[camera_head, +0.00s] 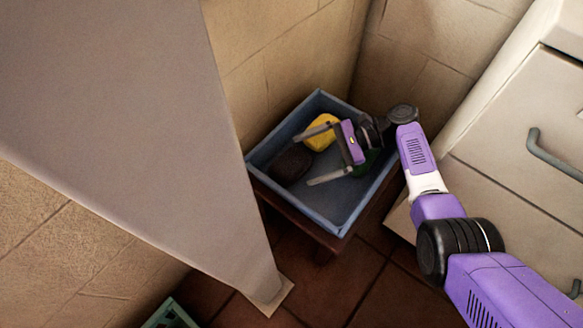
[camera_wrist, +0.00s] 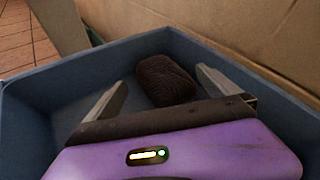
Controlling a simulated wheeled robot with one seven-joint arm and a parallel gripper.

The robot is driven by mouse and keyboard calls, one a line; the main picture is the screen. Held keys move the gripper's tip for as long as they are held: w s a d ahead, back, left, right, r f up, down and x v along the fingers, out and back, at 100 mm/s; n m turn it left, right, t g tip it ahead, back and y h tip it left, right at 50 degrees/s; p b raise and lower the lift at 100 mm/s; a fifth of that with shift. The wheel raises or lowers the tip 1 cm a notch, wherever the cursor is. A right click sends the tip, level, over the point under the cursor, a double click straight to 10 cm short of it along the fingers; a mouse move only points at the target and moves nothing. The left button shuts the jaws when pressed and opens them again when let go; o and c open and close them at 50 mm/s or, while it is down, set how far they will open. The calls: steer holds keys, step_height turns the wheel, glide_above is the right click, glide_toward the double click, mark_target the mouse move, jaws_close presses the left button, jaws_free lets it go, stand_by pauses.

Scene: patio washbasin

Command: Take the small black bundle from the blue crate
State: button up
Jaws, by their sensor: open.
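The small black bundle (camera_head: 291,163) lies in the left corner of the blue crate (camera_head: 327,222). In the wrist view the bundle (camera_wrist: 165,80) looks dark brown and ribbed, beyond and between my two fingers, near the crate's wall (camera_wrist: 60,72). My gripper (camera_head: 308,158) is over the crate, open, with its fingers pointing at the bundle, one on each side. The wrist view also shows my gripper (camera_wrist: 160,85) empty. I cannot tell whether a finger touches the bundle.
A yellow item (camera_head: 322,132) lies in the crate beside one finger. A dark green thing (camera_head: 366,163) is partly hidden under my gripper. Walls stand close behind the crate. A white drawer cabinet (camera_head: 510,150) is at right, a large grey panel (camera_head: 130,110) at left.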

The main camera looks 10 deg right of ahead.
mark_target(286, 168)
steer(key=b+x, duration=0.1)
steer(key=x, duration=0.1)
steer(key=b+x, duration=0.1)
steer(key=x, duration=0.3)
steer(key=shift+a+f+b, duration=0.15)
steer(key=shift+f+b, duration=0.25)
steer(key=shift+f, duration=0.05)
steer(key=shift+a, duration=0.35)
steer(key=shift+s, duration=0.15)
steer(key=c, duration=1.3)
